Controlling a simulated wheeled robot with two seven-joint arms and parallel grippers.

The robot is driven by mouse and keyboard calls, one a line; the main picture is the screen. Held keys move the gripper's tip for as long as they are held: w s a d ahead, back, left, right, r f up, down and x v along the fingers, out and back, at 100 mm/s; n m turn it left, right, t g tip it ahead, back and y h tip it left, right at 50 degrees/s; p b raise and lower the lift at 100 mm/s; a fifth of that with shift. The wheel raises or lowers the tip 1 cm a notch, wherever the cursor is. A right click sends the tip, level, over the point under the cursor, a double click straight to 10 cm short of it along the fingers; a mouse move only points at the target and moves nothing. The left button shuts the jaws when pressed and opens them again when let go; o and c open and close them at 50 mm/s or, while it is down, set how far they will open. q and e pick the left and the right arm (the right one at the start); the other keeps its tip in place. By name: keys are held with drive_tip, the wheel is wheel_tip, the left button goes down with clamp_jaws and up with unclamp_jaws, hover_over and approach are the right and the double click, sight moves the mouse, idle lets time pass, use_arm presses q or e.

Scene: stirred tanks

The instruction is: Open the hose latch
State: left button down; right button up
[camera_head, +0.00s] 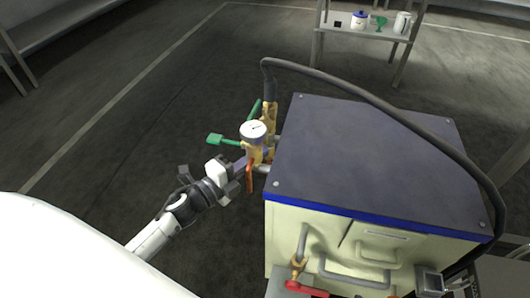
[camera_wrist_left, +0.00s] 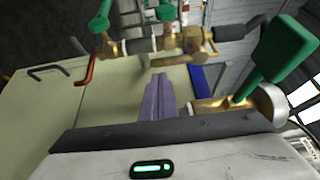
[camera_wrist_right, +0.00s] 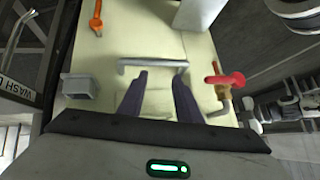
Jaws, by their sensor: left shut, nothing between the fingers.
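A dark hose (camera_head: 340,78) rises from a brass fitting (camera_head: 269,118) on the tank unit's left side and arches over its top to the right. Green levers (camera_head: 216,139) and an orange lever (camera_head: 250,177) sit by the fitting; I cannot tell which part is the hose latch. My left gripper (camera_head: 243,163) is shut and empty beside the brass parts, below the gauge (camera_head: 254,131). In the left wrist view, a large green lever (camera_wrist_left: 283,48) on a brass body (camera_wrist_left: 235,108) is right of its fingers. My right gripper (camera_wrist_right: 158,100) is open, its fingertips near a grey bar handle (camera_wrist_right: 153,65).
The tank unit (camera_head: 360,150) has a dark flat top with a blue edge. A red valve handle (camera_wrist_right: 225,79) is on its front. A grey box (camera_wrist_right: 80,87) is left of the bar handle. A shelf with small vessels (camera_head: 360,35) stands at the back. The left floor is clear.

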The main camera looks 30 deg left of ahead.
use_arm(q)
drive_tip(key=x, duration=0.2)
drive_tip(key=shift+w, duration=0.3)
use_arm(e)
drive_tip(key=shift+s+a+r, duration=0.1)
drive_tip(key=shift+a+r, duration=0.1)
drive_tip(key=shift+s+f, duration=0.1)
use_arm(q)
drive_tip(key=shift+a, duration=0.15)
use_arm(e)
drive_tip(key=shift+f, duration=0.1)
